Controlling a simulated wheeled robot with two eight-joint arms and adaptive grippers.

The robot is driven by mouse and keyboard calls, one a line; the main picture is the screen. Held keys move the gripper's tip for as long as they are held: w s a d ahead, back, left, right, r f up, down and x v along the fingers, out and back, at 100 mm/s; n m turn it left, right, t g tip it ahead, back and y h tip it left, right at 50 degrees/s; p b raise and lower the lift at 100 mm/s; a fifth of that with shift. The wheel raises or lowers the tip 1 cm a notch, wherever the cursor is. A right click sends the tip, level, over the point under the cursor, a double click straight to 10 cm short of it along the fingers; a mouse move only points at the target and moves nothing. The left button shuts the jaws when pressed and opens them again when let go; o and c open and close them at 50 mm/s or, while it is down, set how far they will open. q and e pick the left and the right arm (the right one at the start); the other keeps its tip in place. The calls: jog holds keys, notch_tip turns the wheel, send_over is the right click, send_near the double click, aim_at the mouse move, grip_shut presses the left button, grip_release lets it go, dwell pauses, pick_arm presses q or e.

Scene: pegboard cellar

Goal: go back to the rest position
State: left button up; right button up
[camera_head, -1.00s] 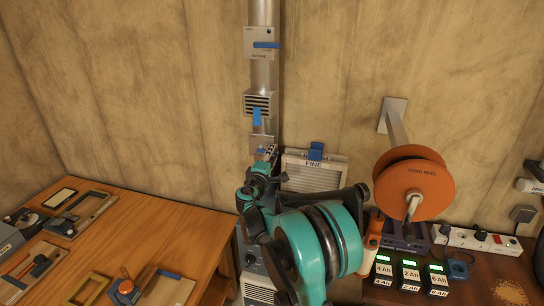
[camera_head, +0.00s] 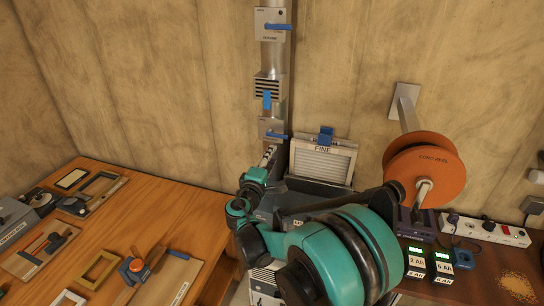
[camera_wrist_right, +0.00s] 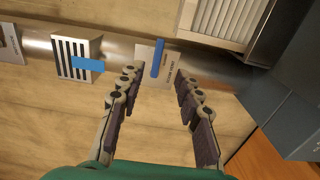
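My right gripper (camera_head: 268,157) is in front of the wall duct, just below the lowest grey gate plate with a blue lever (camera_head: 278,135). In the right wrist view its two fingers (camera_wrist_right: 160,86) are spread wide with nothing between them. The blue lever (camera_wrist_right: 158,58) shows beyond the fingertips there, and I see no contact. My teal right arm (camera_head: 340,250) fills the lower middle of the head view. My left gripper is not in view.
A metal duct (camera_head: 273,52) with another blue-levered gate runs up the wall. Beside it stand a white filter marked FINE (camera_head: 322,160) and an orange cord reel (camera_head: 425,170). A wooden bench (camera_head: 150,215) with frames and tools is at left; lit battery chargers (camera_head: 440,262) are at right.

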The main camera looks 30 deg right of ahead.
dwell(0.3)
jog(key=s+a+f+m+g+y+b, duration=0.2)
jog(key=s+a+f+m+y, duration=0.2)
jog(key=s+a+f+y, duration=0.3)
jog(key=s+a+f+m+g+y+b, duration=0.2)
jog(key=s+a+f+y, duration=0.4)
jog(key=s+a+f, duration=0.4)
jog(key=s+a+m+b, duration=0.1)
jog(key=s+a, duration=0.3)
jog(key=s, duration=0.4)
jog(key=shift+s+m+g+y, duration=0.3)
jog(key=shift+s+m+y, duration=0.1)
jog(key=shift+m, duration=0.1)
